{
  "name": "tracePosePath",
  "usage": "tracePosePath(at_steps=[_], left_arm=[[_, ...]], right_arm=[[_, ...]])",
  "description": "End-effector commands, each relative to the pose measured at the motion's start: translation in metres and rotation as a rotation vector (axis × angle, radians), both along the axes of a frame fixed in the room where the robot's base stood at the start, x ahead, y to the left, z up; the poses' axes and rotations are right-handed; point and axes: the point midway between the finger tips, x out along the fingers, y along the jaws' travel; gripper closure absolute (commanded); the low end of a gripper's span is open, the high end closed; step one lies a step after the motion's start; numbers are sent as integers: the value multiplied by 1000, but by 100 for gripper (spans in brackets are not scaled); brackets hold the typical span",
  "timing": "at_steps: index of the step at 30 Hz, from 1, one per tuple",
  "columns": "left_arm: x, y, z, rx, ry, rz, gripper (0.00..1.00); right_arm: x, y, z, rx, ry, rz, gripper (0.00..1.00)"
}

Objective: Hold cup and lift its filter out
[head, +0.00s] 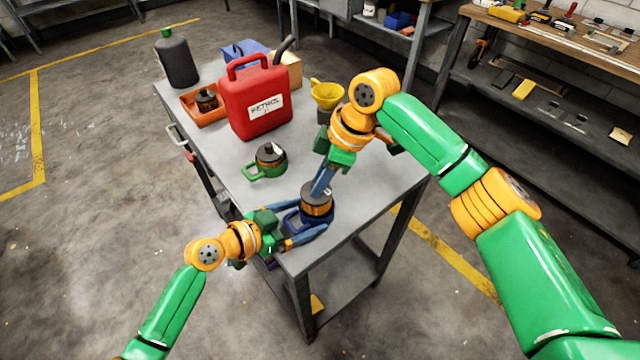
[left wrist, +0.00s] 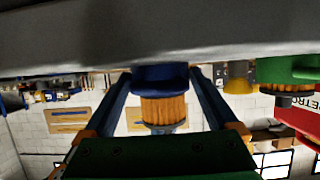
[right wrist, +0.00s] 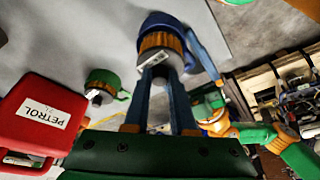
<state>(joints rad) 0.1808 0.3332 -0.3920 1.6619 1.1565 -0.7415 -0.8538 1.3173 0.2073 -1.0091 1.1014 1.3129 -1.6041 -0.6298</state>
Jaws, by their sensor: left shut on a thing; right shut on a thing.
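A blue cup (head: 291,217) with a handle stands near the table's front corner. An orange pleated filter (head: 317,207) with a dark cap sits upright in it. My left gripper (head: 322,222) is shut around the cup, one finger on each side, as the left wrist view shows on the cup (left wrist: 160,76). My right gripper (head: 319,188) points down from above and is shut on the top of the filter, also seen in the right wrist view (right wrist: 160,62). A broad pleated band (left wrist: 163,110) shows above the cup's rim. The filter's lower end is hidden inside the cup.
A green cup (head: 262,172) with its own filter stands behind and to the left. A red petrol can (head: 258,118), an orange tray (head: 188,106), a yellow funnel (head: 326,94) and a dark bottle (head: 177,60) stand farther back. The table's right side is clear.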

Motion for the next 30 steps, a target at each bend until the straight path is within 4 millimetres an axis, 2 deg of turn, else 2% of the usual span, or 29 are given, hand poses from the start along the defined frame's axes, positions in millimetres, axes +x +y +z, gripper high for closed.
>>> tracePosePath(at_steps=[12,21,22,23,30], left_arm=[[0,0,-1,1,1,0,64],[0,0,-1,1,1,0,64],[0,0,-1,1,1,0,5],[0,0,-1,1,1,0,0],[-1,1,0,1,1,0,0]], right_arm=[[0,0,29,0,-1,0,100],[0,0,32,0,0,0,100],[0,0,32,0,0,0,100],[0,0,32,0,0,0,100],[0,0,32,0,0,0,100]])
